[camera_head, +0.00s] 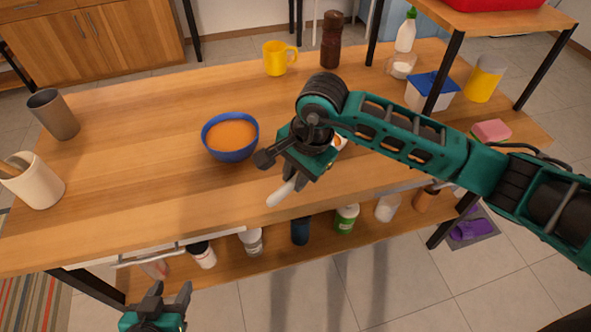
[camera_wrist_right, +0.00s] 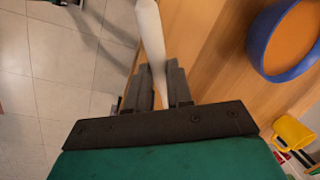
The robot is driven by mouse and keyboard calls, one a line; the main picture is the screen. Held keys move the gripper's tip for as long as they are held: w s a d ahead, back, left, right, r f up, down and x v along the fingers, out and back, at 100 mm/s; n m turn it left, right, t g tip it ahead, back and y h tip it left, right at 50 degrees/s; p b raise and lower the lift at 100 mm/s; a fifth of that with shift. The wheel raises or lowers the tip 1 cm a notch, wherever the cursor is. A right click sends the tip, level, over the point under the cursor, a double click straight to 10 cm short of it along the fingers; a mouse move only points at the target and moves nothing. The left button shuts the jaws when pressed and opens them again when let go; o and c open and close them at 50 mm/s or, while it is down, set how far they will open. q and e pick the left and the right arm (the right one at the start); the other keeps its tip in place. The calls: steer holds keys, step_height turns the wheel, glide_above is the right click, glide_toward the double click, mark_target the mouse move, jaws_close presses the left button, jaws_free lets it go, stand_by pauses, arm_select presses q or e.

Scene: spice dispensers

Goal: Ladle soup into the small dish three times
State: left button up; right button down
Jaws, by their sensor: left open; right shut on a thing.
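A blue bowl (camera_head: 230,154) of orange soup (camera_head: 231,134) stands on the wooden table, left of my right gripper. My right gripper (camera_head: 297,177) is shut on a white handle (camera_head: 282,194), seemingly the ladle's, above the table's front part. The right wrist view shows the handle (camera_wrist_right: 150,35) between the fingers (camera_wrist_right: 165,88), with the blue bowl (camera_wrist_right: 262,40) to the right. A white thing with some orange in it (camera_head: 341,142) shows just behind my right gripper, mostly hidden; I cannot tell whether it is the small dish or the ladle's head. My left gripper (camera_head: 171,291) is open and empty, below the front edge.
A yellow mug (camera_head: 276,60) and a brown pepper mill (camera_head: 332,42) stand at the back. A grey cup (camera_head: 53,114) and a white utensil pot (camera_head: 35,182) stand at left. A blue-lidded container (camera_head: 430,92) is at right. Several jars fill the lower shelf. The table's middle left is clear.

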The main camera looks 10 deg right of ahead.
steer(key=shift+f+b, duration=0.9)
steer(key=shift+f, duration=1.25)
steer(key=c, duration=0.9)
jaws_free()
steer(key=shift+c, duration=0.2)
step_height(320, 180, up, 13)
steer(key=s+d, duration=0.1)
steer(key=d, duration=0.1)
steer(key=shift+s+f, duration=0.15)
steer(key=shift+s, duration=0.1)
